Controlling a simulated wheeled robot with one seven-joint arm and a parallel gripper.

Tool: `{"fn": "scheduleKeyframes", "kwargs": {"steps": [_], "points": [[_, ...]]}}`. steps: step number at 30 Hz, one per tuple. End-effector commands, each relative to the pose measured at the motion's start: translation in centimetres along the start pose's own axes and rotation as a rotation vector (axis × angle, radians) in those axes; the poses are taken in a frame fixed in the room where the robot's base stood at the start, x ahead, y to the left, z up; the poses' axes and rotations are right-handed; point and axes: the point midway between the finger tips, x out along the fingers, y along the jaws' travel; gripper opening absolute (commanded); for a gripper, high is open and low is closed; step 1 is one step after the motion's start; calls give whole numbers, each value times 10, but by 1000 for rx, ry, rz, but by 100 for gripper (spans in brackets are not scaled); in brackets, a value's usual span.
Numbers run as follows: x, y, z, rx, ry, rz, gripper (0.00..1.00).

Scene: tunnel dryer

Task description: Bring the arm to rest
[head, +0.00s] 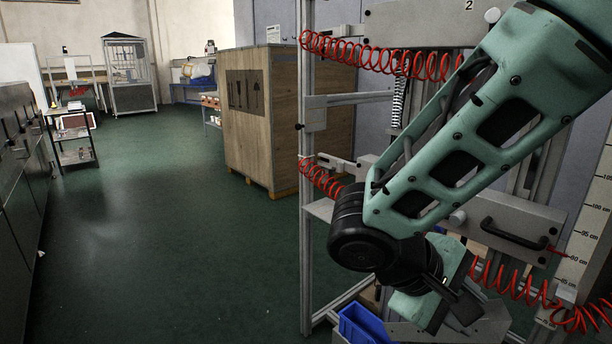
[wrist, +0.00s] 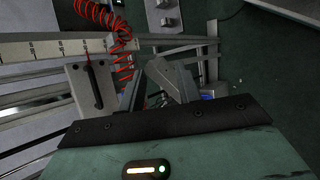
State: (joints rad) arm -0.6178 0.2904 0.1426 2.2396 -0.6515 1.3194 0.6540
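My green arm (head: 470,140) reaches in from the upper right of the head view and bends at a dark joint low in the middle. My gripper (head: 440,300) is at the arm's lower end, in front of the metal frame. In the wrist view, a green housing (wrist: 180,150) with a dark edge and a lit green lamp fills the bottom. No held object is visible.
An aluminium frame (head: 307,230) with red coiled hoses (head: 390,57) stands close behind the arm. A blue bin (head: 362,325) sits low beside the gripper. A wooden crate (head: 255,125) stands further back. The green floor (head: 160,240) to the left is open. Dark cabinets (head: 20,160) line the left.

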Motion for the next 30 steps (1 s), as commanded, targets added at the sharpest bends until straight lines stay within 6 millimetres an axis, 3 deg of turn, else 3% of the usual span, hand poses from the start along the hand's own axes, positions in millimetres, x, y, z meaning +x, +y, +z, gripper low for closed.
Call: {"fn": "scheduleKeyframes", "kwargs": {"steps": [1, 6, 14, 30], "points": [[-1, -19, 17, -43, 30, -141, 34], [-18, -75, 46, -143, 182, -487, 34], [-49, -114, 61, -138, 466, -750, 34], [-138, -29, 104, -141, 468, -755, 34]]}}
